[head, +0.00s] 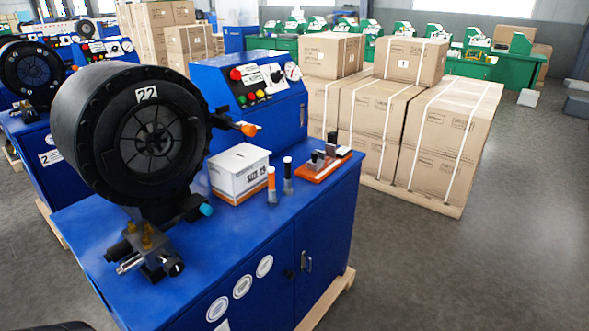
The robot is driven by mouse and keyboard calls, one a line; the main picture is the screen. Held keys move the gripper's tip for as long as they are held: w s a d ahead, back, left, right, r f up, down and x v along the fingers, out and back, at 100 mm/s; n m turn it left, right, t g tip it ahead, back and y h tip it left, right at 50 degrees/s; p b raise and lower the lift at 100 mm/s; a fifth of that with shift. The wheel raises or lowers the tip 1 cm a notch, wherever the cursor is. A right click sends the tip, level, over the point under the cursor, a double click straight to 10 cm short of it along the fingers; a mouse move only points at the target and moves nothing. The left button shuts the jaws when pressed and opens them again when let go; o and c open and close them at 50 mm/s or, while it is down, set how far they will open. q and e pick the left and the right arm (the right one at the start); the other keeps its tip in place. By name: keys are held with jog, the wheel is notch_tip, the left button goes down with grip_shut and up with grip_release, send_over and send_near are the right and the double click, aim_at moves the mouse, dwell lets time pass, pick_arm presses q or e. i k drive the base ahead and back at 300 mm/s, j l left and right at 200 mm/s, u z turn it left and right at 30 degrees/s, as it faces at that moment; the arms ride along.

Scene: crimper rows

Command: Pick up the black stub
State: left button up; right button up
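The two stubs are close together but look apart. Neither of my grippers is in view, and nothing is holding the black stub.
A white box (240,172) stands left of the stubs. An orange tray (322,166) with dark blocks lies to their right. The large black crimper head (150,140) rises at left, with a control panel (250,85) behind.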

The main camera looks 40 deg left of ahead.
aim_at(288, 190)
jog(key=i+u, duration=0.35)
jog(key=i+l+u, duration=0.15)
jog(key=u, duration=0.25)
jog(key=i+l+u, duration=0.2)
jog(key=u, duration=0.15)
jog(key=i+l+u, duration=0.15)
jog(key=u, duration=0.2)
jog(key=i+l+u, duration=0.1)
jog(key=u, duration=0.3)
jog(key=i+l+u, duration=0.1)
jog(key=l+u, duration=0.25)
